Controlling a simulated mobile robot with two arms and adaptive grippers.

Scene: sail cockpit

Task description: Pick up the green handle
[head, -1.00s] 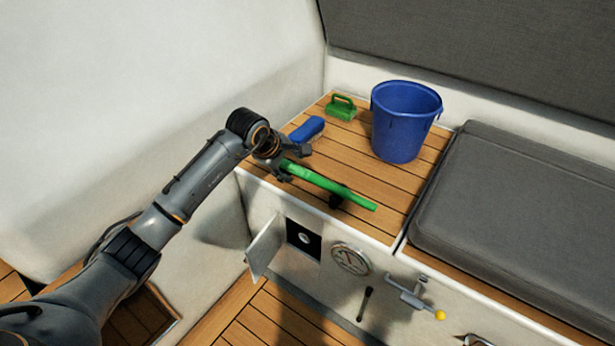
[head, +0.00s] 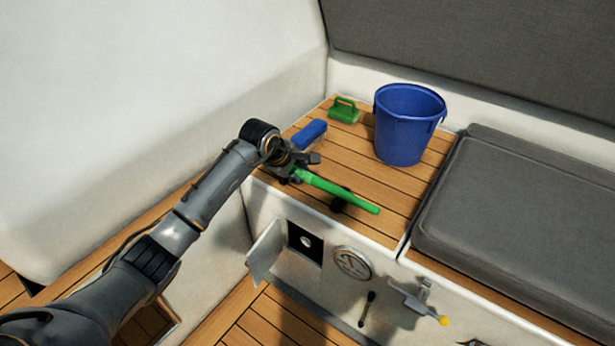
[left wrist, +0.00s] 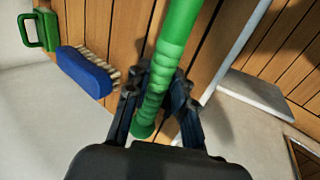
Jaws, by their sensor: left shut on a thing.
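The green handle (head: 338,190) is a long green rod above the slatted wooden bench top, with a dark shadow beneath it. My left gripper (head: 300,168) is shut on its left end. In the left wrist view the green handle (left wrist: 170,60) runs up from between the fingers of my left gripper (left wrist: 158,100), its ribbed grip end pointing toward the palm. The handle's far end points right in the head view. My right gripper is not in view.
A blue brush (head: 309,134) lies just beyond my left gripper. A green handled block (head: 343,111) and a blue bucket (head: 408,125) stand farther back. A grey cushion (head: 520,220) is on the right. An open hatch door (head: 265,252) and a yellow-knobbed lever (head: 420,300) are on the bench front.

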